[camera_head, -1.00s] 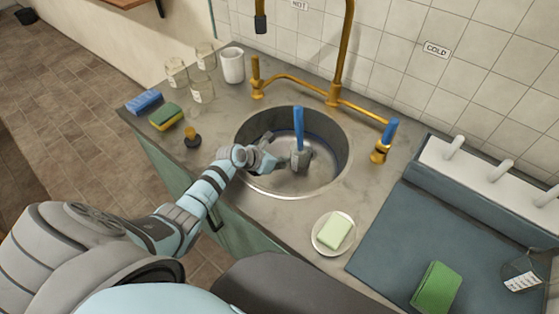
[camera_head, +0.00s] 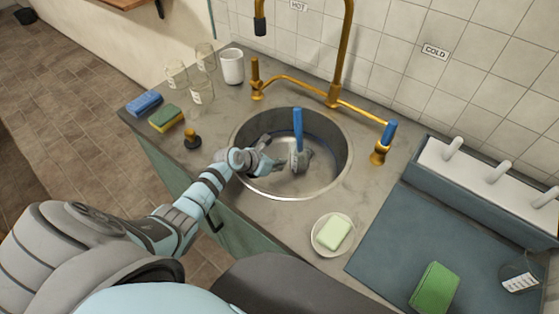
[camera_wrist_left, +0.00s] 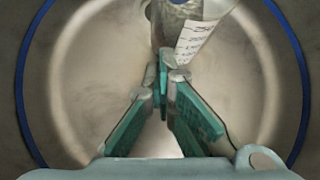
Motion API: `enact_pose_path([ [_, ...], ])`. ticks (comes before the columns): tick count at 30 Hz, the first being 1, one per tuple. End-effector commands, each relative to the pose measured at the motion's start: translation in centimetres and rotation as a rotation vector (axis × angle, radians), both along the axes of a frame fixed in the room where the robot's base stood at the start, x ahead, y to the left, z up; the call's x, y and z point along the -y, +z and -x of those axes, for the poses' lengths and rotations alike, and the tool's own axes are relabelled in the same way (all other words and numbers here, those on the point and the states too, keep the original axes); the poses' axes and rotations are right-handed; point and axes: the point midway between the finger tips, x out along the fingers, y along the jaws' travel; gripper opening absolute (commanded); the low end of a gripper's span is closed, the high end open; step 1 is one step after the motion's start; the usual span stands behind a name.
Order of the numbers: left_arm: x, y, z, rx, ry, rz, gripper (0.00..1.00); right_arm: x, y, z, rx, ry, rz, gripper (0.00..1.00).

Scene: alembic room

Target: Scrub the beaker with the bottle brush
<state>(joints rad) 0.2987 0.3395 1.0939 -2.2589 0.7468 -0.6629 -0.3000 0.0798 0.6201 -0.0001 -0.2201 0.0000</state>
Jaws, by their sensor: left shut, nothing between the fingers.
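A brush with a blue handle (camera_head: 298,127) stands upright in the round sink (camera_head: 338,180). Its lower end is grey (camera_head: 301,160). My left gripper (camera_head: 281,164) is inside the sink, just left of that lower end; contact is unclear. In the left wrist view its fingers (camera_wrist_left: 165,68) are shut with nothing between them. Beyond the tips are a grey upright piece (camera_wrist_left: 172,25) and a white label with print (camera_wrist_left: 198,38), possibly on clear glass. I cannot tell whether the brush stands inside a beaker. Another clear vessel with a label (camera_head: 520,278) is at the far right.
Labelled glass jars (camera_head: 203,92) and a white mug (camera_head: 232,66) stand at the back left. Sponges (camera_head: 166,118) and a black-and-gold stopper-like piece (camera_head: 192,139) are left of the sink. Brass taps (camera_head: 333,95) rise behind. A soap dish (camera_head: 318,238) sits in front right, beside a dark mat (camera_head: 400,240).

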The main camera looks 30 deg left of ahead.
Motion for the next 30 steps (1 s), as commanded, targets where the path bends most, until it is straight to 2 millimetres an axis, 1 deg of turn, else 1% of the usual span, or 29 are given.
enact_pose_path([
  [5, 0.0, -0.2, 0.2, -0.004, 0.001, 0.000, 0.00, 0.0, 0.0, 0.0, 0.000, 0.000, 0.000, 0.45],
  [8, 0.0, 0.1, 0.2, -0.006, 0.002, 0.001, 0.00, 0.0, 0.3, 0.0, 0.000, 0.000, 0.000, 0.45],
  [30, 0.0, 9.1, -0.4, -0.004, 0.000, 0.001, 0.00, 0.0, 8.8, 0.0, 0.000, 0.000, 0.000, 0.45],
])
